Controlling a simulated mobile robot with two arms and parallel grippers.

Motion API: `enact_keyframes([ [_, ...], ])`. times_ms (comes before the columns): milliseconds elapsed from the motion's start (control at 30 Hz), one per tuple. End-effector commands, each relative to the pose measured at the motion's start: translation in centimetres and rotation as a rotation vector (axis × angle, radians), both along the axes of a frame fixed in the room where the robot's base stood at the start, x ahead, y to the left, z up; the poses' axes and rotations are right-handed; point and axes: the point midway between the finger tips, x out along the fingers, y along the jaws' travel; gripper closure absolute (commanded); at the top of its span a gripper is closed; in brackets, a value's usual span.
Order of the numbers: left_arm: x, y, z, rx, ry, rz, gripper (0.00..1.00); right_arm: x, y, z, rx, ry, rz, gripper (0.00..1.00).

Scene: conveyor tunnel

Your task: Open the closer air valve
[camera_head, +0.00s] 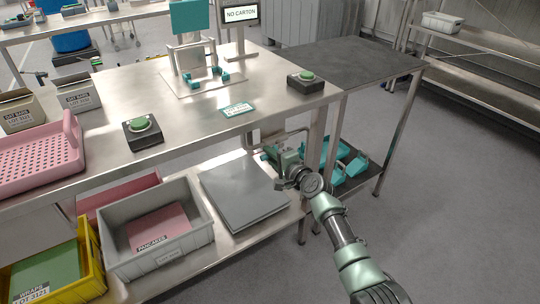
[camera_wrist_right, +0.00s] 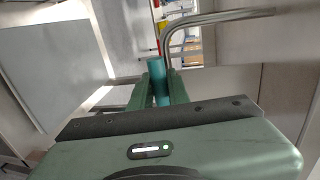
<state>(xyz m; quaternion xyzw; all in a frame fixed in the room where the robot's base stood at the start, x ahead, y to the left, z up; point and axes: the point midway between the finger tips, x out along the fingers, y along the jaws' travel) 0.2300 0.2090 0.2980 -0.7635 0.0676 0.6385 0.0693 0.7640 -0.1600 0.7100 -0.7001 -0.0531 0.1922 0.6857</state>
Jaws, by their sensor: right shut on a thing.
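A teal valve handle (camera_wrist_right: 156,70) shows in the right wrist view, upright in the picture beside a bent metal pipe (camera_wrist_right: 205,20). My right gripper (camera_wrist_right: 160,92) is shut on this handle, with one finger on each side of it. In the head view my right gripper (camera_head: 272,155) is under the right part of the steel worktable's top, near the pipe (camera_head: 285,136). The gripper mostly hides the handle there, and the valve body cannot be made out. My left gripper is not in view.
The steel worktable (camera_head: 280,101) holds two green push buttons, a teal fixture and a pink crate (camera_head: 45,158). Its lower shelf carries a grey bin (camera_head: 165,262) and flat grey panels (camera_head: 243,190). Teal parts (camera_head: 345,165) lie right of my gripper. The floor at right is clear.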

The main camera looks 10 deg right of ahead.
Motion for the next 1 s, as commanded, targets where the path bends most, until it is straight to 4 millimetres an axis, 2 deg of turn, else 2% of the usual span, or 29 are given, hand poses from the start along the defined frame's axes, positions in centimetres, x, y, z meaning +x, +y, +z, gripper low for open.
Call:
enact_keyframes([
  [233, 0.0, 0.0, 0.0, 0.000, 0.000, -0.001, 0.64, 0.0, 0.0, 0.1, 0.005, 0.000, -0.001, 1.00],
  [267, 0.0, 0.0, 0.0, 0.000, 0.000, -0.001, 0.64, 0.0, 0.0, 0.1, 0.005, 0.000, -0.001, 0.80],
  [333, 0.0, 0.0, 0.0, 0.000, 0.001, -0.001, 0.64, 0.0, 0.0, 0.1, 0.004, -0.001, -0.001, 0.61],
  [800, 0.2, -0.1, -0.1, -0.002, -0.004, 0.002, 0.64, 0.0, 0.0, -0.1, -0.012, -0.005, 0.000, 0.61],
  [900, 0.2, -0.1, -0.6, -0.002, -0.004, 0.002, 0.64, 0.0, 0.0, -0.8, -0.076, -0.028, 0.000, 0.61],
  [1000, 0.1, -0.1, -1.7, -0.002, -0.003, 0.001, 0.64, 0.0, -0.1, -1.9, -0.212, -0.076, 0.000, 0.61],
])
